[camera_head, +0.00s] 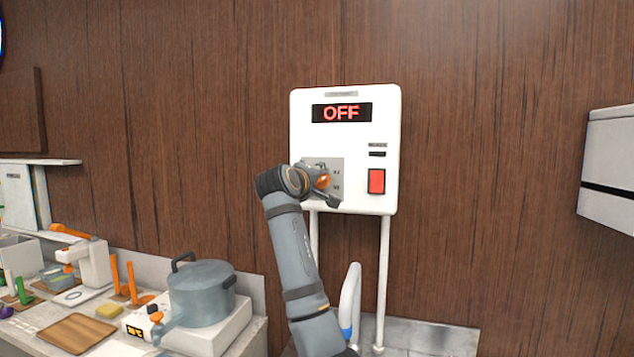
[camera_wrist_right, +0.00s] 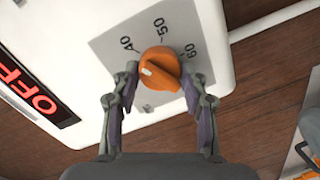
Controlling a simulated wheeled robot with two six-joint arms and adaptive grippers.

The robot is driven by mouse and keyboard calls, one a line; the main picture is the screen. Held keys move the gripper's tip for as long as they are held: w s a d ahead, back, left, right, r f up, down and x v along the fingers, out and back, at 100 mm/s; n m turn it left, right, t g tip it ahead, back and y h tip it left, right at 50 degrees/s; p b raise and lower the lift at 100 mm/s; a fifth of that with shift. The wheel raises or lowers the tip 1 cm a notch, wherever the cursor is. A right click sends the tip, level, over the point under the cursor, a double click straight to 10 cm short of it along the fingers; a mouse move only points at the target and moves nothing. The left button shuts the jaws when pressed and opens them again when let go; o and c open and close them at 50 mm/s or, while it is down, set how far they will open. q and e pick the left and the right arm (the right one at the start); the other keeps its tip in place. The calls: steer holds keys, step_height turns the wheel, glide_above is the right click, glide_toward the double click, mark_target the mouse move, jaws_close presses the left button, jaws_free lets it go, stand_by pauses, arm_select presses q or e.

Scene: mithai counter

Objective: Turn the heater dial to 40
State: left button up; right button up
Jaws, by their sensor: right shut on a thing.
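The heater is a white wall box (camera_head: 393,120) with a dark display (camera_head: 342,113) that reads OFF in red. Its orange dial (camera_wrist_right: 160,66) sits on a grey scale plate (camera_wrist_right: 105,48) marked 40, 50 and 60. The dial's white pointer mark is on its left side, a little below the direction of the 40 in the right wrist view. My right gripper (camera_wrist_right: 157,74) is shut on the dial, one finger on each side. In the head view my right gripper (camera_head: 324,186) partly hides the dial and plate. My left gripper is out of view.
A red switch (camera_head: 376,181) is right of the dial. Two white pipes run down from the box. At lower left, a counter holds a grey pot (camera_head: 202,292), a wooden board (camera_head: 75,333) and kitchen items. A white wall unit (camera_head: 608,165) is at far right.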

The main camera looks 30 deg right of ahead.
steer(key=shift+r, duration=0.1)
steer(key=o, duration=1.1)
steer(key=v, duration=1.2)
